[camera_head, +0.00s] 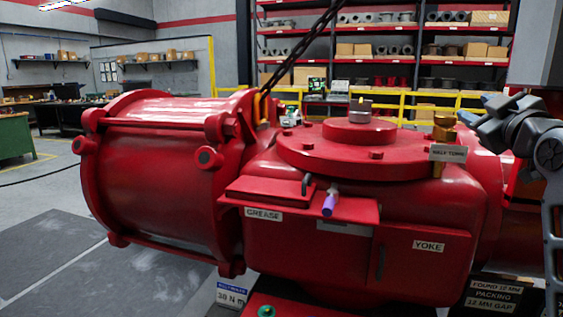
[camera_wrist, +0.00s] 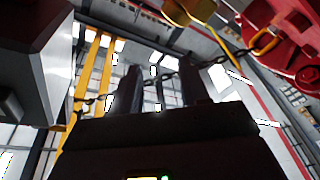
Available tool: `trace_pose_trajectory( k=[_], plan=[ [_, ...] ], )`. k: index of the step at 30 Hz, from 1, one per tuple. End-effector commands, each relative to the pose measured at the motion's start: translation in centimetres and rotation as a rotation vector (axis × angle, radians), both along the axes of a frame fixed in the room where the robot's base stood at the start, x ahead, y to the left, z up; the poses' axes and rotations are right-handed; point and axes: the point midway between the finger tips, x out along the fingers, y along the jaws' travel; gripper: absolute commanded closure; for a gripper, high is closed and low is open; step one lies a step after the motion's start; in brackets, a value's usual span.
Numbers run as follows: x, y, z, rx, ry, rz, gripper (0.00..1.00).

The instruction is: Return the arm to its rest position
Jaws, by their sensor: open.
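My gripper (camera_wrist: 162,88) shows in the wrist view as two dark fingers standing apart with nothing between them. It points up toward the roof and windows. In the head view, part of my arm (camera_head: 545,150) is at the right edge, in front of the actuator's right end. The big red valve actuator (camera_head: 370,235) fills the middle of the head view. Part of a red body (camera_wrist: 290,45) also shows at the upper right of the wrist view, apart from the fingers.
A dark chain (camera_head: 300,50) rises from a yellow shackle (camera_head: 262,105) on the actuator. A purple-tipped fitting (camera_head: 330,203) lies on the grease shelf (camera_head: 290,198). Yellow railing (camera_head: 400,110) and shelving (camera_head: 385,60) stand behind. Open floor (camera_head: 50,225) lies left.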

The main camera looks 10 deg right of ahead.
Motion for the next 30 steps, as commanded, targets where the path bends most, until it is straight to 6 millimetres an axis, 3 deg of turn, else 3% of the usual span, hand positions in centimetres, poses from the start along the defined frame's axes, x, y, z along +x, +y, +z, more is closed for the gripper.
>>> trace_pose_trajectory(
  k=[1, 3, 8, 15, 24, 30],
  plan=[
    [0.0, 1.2, -2.7, 0.039, 0.004, 0.014, 0.55],
    [-0.3, 2.7, -5.9, 0.089, 0.003, 0.030, 0.55],
    [-1.7, 6.3, -12.5, 0.194, 0.002, 0.060, 0.55],
    [-5.8, 12.1, -21.4, 0.337, 0.016, 0.095, 0.55],
    [-13.6, 18.8, -29.8, 0.484, 0.053, 0.129, 0.55],
    [-20.0, 22.4, -33.5, 0.564, 0.088, 0.149, 0.55]
  ],
)
